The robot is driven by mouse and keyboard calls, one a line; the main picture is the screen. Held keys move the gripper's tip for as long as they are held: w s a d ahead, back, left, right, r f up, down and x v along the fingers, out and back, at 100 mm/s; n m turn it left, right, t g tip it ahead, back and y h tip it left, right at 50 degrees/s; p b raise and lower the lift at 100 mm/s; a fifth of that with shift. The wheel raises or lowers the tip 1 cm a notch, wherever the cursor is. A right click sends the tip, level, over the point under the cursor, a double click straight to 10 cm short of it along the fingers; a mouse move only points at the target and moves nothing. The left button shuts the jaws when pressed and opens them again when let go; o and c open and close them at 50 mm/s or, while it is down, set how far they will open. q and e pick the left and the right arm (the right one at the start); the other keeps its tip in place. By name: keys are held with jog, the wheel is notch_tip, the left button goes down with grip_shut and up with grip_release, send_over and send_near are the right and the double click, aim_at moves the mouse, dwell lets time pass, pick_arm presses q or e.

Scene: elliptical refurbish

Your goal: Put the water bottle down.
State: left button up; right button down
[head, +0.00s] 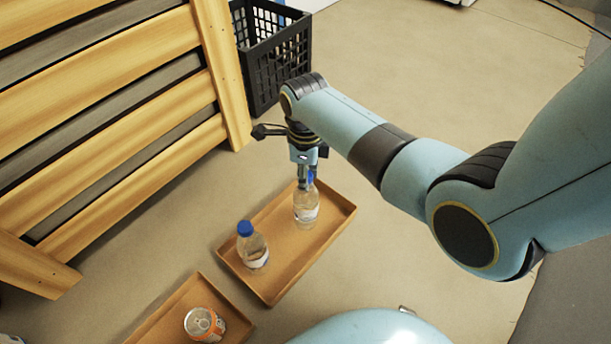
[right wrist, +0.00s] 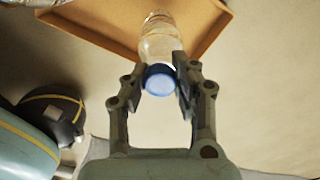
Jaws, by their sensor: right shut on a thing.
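A clear water bottle (head: 306,207) with a blue cap is upright at the far right part of a brown tray (head: 281,290). My right gripper (head: 305,182) is above it, shut on its top near the cap. In the right wrist view, the bottle (right wrist: 158,40) lies between the two fingers (right wrist: 160,85), with its blue cap toward the camera. Whether its base touches the tray is hard to tell. A second bottle (head: 254,250) with a blue cap stands in the near left part of the same tray. My left gripper is not in view.
A black crate (head: 278,68) stands behind my right gripper. A wooden slatted structure (head: 110,110) fills the left. Open floor (head: 430,70) lies at the back right.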

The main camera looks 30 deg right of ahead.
dwell(0.3)
jog(key=c, duration=1.1)
grip_release()
jog(key=shift+f, duration=0.1)
jog(key=shift+o, duration=0.2)
